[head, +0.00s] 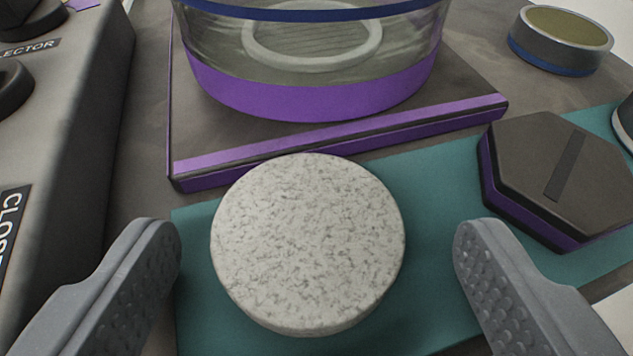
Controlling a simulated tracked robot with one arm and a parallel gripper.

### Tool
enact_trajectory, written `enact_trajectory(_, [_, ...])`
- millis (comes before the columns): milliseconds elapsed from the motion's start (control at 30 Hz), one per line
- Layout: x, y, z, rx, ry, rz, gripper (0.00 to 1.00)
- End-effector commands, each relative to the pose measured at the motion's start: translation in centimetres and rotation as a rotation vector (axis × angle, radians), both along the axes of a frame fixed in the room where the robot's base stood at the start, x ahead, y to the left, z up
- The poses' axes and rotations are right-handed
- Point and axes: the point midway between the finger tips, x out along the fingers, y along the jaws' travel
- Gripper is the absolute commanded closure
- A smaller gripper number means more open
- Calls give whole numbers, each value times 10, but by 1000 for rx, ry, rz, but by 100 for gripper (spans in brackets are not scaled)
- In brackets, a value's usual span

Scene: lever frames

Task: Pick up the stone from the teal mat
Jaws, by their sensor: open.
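The stone (308,242) is a round, pale disc with grey speckles. It lies flat on the teal mat (437,185) in the lower middle of the head view. My gripper (316,250) is open, with one grey textured finger on each side of the stone. Gaps show between the stone and both fingers, and neither appears to touch it. The left finger stands at the mat's left edge and the right finger is over the mat. How high the fingertips are above the mat I cannot tell.
A clear round vessel (310,90) with a purple base band stands on a purple-edged plate (345,137) just behind the stone. A dark hexagonal block (565,175) sits on the mat at right. A grey control box (65,130) stands at left. A round tin (560,40) is at back right.

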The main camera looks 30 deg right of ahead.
Motion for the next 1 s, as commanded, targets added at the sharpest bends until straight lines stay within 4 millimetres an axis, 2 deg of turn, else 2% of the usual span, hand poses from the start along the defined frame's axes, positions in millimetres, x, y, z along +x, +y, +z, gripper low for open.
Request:
enact_trajectory(267, [2, -1, -1, 0, 0, 1, 24])
enact_trajectory(433, [2, 0, -1, 0, 0, 1, 68])
enact_trajectory(467, [2, 0, -1, 1, 1, 1, 73])
enact_trajectory(767, [2, 0, -1, 1, 1, 1, 73])
enact_trajectory(1000, [3, 0, 12, -1, -3, 2, 73])
